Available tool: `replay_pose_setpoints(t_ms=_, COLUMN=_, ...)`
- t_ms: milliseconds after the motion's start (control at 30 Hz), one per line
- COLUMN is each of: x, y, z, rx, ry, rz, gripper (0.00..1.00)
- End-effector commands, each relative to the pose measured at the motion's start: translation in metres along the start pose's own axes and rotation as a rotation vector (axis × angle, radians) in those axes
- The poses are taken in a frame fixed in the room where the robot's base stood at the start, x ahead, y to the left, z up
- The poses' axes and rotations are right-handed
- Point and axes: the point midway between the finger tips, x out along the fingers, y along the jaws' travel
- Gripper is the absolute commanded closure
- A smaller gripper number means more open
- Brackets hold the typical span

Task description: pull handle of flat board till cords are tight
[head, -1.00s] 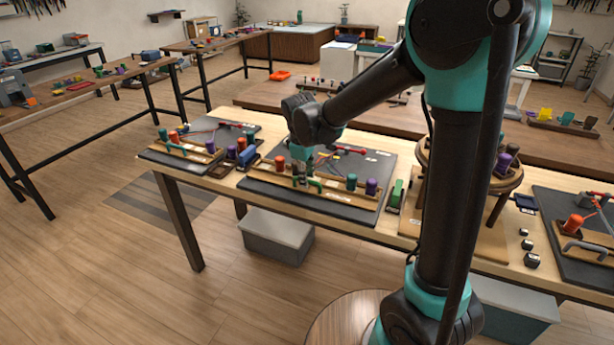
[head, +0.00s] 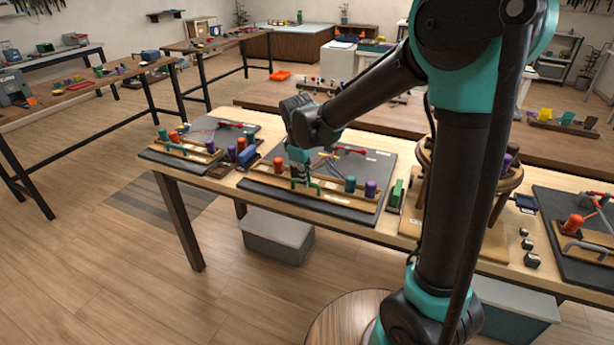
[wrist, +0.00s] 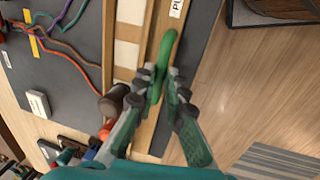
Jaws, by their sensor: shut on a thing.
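The flat board (head: 335,205) is a dark slab on the bench, with a wooden slider bar (head: 330,193) along its front edge. In the wrist view the green handle (wrist: 167,48) stands on the bar, and my gripper (wrist: 162,84) is shut on it. In the head view my gripper (head: 302,180) is low over the bar. Coloured cords (wrist: 75,45) run across the dark slab in the wrist view with visible curves. A red bobbin (head: 280,163), a teal bobbin (head: 350,184) and a purple bobbin (head: 370,188) stand on the bar.
A similar board (head: 165,158) lies to the left, with a blue block (head: 247,155) between. A green block (head: 397,192) and a round wooden stand are to the right.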

Motion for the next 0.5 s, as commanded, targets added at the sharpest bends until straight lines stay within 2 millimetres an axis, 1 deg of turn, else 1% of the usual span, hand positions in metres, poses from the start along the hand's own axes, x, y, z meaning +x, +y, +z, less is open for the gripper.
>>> replay_pose_setpoints(t_ms=33, x=-0.002, y=-0.010, z=-0.001, rx=-0.005, ry=0.001, rz=-0.001, gripper=1.00)
replay_pose_setpoints(t_ms=100, x=-0.005, y=-0.022, z=-0.001, rx=-0.005, ry=0.001, rz=-0.001, gripper=1.00)
replay_pose_setpoints(t_ms=200, x=-0.007, y=-0.035, z=0.000, rx=-0.003, ry=0.002, rz=-0.001, gripper=1.00)
replay_pose_setpoints(t_ms=467, x=-0.007, y=-0.038, z=0.000, rx=-0.001, ry=0.001, rz=-0.005, gripper=1.00)
replay_pose_setpoints(t_ms=500, x=-0.007, y=-0.038, z=0.000, rx=-0.002, ry=0.001, rz=-0.005, gripper=0.86)
